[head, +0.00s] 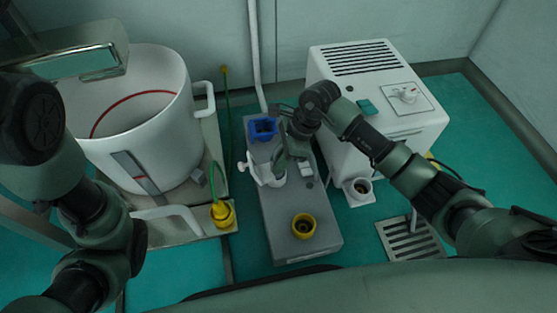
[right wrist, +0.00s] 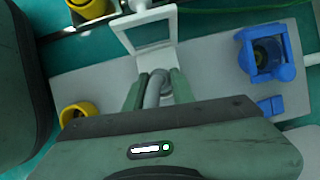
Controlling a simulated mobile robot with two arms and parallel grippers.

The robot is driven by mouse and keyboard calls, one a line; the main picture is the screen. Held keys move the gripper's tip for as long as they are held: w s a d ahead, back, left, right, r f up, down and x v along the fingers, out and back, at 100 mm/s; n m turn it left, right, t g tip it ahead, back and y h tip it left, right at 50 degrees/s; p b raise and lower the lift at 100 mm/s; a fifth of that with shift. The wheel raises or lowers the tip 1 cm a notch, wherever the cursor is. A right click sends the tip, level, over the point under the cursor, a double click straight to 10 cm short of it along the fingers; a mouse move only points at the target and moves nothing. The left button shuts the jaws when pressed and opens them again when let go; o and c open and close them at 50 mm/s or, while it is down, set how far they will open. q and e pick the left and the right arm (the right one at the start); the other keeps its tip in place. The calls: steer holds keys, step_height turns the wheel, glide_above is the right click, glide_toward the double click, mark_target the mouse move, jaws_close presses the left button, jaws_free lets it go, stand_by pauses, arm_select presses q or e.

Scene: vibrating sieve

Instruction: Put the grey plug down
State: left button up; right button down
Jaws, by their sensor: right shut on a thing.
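My right gripper (head: 279,164) is over the grey bench box (head: 285,215), beside its left edge. In the right wrist view the gripper (right wrist: 157,92) has both fingers closed around the grey plug (right wrist: 157,86), a rounded grey piece. The plug's lower part is hidden by the gripper body. A white square frame (right wrist: 148,34) is just beyond the fingertips. In the head view the plug is hidden by the gripper; I cannot tell whether it touches the surface.
A blue socket (head: 263,129) is at the box's far end and a yellow ring socket (head: 303,226) at its near end. A yellow fitting (head: 222,214) with a green cable is left of it. A white tank (head: 150,120) stands left, a white machine (head: 375,95) right.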

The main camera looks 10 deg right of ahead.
steer(key=shift+f, duration=0.3)
steer(key=c, duration=1.2)
jaws_free()
